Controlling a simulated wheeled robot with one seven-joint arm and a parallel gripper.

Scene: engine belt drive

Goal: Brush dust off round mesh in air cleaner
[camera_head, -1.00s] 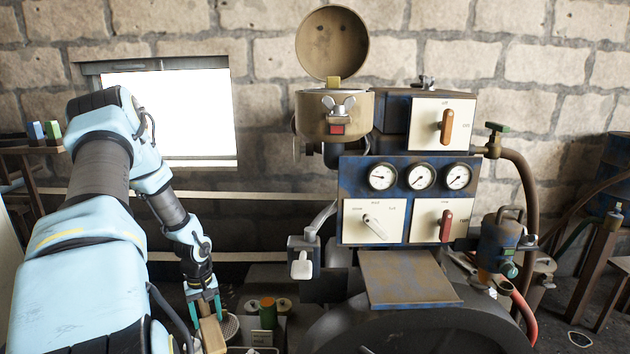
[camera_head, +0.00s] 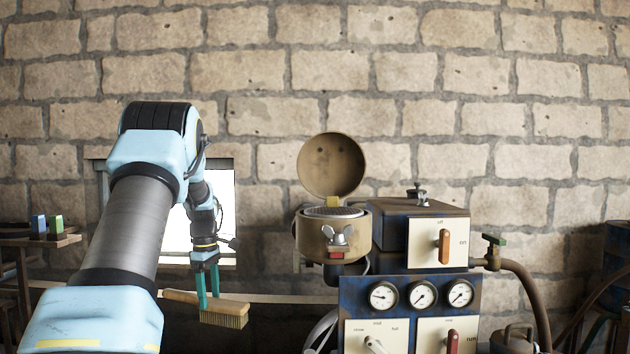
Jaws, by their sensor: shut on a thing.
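The air cleaner (camera_head: 333,240) is a tan round housing with a wing-nut latch on its front, at the centre right. Its round lid (camera_head: 331,166) stands open behind it. The round mesh (camera_head: 333,211) shows as a grey disc at the top of the housing; dust on it is too small to tell. My gripper (camera_head: 208,300) is shut on a wooden brush (camera_head: 222,311), left of the air cleaner and lower than it. The brush lies roughly level, its bristles facing down at the right end and its handle pointing left. It is apart from the housing.
The blue engine panel (camera_head: 408,283) with gauges and levers stands below and right of the air cleaner. A control box (camera_head: 437,243) with an orange lever sits right beside it. A shelf (camera_head: 40,241) with small blocks is at the far left.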

